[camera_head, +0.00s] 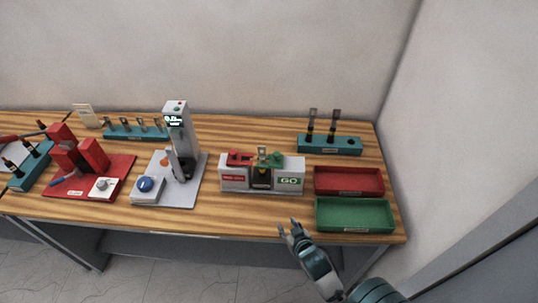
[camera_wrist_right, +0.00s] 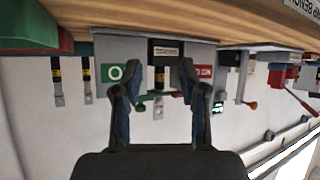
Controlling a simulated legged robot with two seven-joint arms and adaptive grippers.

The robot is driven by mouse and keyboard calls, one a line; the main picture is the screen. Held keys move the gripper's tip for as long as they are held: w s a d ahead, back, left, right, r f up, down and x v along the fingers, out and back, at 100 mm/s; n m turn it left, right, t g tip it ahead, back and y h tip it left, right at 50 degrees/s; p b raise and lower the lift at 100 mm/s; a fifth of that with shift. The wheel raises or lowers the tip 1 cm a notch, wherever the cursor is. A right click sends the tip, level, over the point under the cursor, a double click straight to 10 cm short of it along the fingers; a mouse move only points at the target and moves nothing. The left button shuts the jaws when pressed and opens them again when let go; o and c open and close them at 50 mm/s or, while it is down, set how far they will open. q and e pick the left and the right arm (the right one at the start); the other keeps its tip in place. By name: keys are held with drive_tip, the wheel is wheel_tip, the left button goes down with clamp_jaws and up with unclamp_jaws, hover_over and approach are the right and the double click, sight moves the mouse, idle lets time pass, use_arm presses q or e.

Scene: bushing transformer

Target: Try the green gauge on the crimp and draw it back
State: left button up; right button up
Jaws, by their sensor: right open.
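A grey gauge stand (camera_head: 234,186) carries a red no-go side and a green go side. The green gauge (camera_head: 275,159) sits on top of its right side. The crimp on a dark cable end (camera_head: 262,154) stands upright in the middle; whether the gauge touches it I cannot tell. My right gripper (camera_head: 288,228) is open and empty, in front of and below the stand, apart from it. In the right wrist view, which is upside down, the open fingers (camera_wrist_right: 159,68) frame the stand's front, and part of the green gauge (camera_wrist_right: 146,97) shows between them. My left gripper is out of view.
A red tray (camera_head: 349,194) and a green tray (camera_head: 355,230) lie right of the stand. A teal rack (camera_head: 329,149) with dark cable ends stands behind. A grey tester (camera_head: 180,140) and a red press (camera_head: 92,155) stand left. The table front edge is near my right gripper.

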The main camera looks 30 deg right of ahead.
sight(279, 157)
drive_tip(key=w+d+r+m+t+h, duration=0.1)
drive_tip(key=w+d+r+t, duration=0.2)
drive_tip(key=r, duration=0.3)
drive_tip(key=w+d+r+t, duration=0.2)
drive_tip(key=r+t, duration=0.1)
drive_tip(key=r, duration=0.2)
drive_tip(key=w+d, duration=0.1)
drive_tip(key=w, duration=0.4)
drive_tip(key=w+d+p, duration=0.1)
drive_tip(key=w, duration=0.5)
drive_tip(key=w+d+p, duration=0.1)
drive_tip(key=w, duration=0.5)
drive_tip(key=shift+w, duration=0.15)
clamp_jaws()
